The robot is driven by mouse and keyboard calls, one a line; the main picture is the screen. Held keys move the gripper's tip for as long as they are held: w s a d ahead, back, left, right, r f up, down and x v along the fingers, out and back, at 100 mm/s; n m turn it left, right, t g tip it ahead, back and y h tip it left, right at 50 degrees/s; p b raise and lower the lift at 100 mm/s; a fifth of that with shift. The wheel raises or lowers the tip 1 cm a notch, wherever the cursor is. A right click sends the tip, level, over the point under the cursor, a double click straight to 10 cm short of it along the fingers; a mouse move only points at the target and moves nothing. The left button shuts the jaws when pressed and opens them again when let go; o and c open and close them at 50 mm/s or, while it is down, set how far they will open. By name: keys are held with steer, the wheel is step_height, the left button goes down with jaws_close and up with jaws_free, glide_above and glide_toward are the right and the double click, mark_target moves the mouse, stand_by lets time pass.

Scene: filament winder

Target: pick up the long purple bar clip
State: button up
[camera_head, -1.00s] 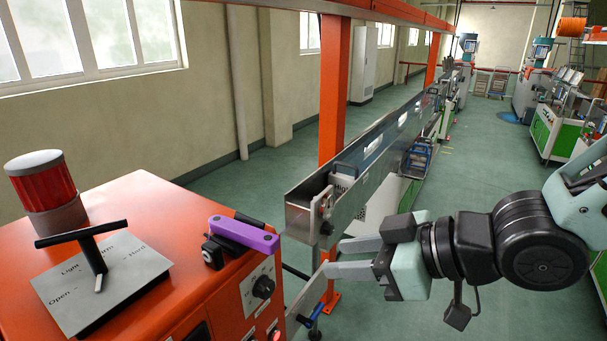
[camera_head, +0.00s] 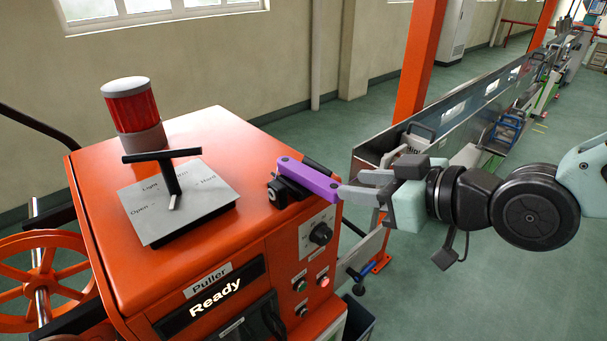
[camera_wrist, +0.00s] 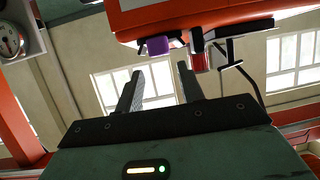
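The long purple bar clip (camera_head: 306,179) lies at the right edge of the orange machine's top, beside small black parts. In the wrist view the purple clip (camera_wrist: 157,46) shows small, end-on, beyond the fingertips and a little left of the line between the right finger and the centre. My gripper (camera_head: 352,186) is right of the clip, and its fingertips come up close to the clip's right end in the head view. In the wrist view my gripper (camera_wrist: 156,77) has its two fingers apart with nothing between them. The clip looks apart from the fingers there.
The orange machine (camera_head: 250,135) carries a red beacon (camera_head: 131,108) and a grey plate (camera_head: 180,210) with a black T-handle (camera_head: 171,180). Knobs and buttons (camera_head: 320,234) sit on its front. A long metal trough (camera_head: 470,115) runs behind my gripper. Open green floor lies at right.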

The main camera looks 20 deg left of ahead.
mark_target(332, 186)
steer(key=shift+p+x, duration=1.4)
steer(key=shift+x, duration=1.65)
steer(key=shift+s+a+f, duration=0.1)
steer(key=shift+a+f, duration=0.15)
steer(key=shift+f, duration=0.15)
steer(key=c, duration=0.7)
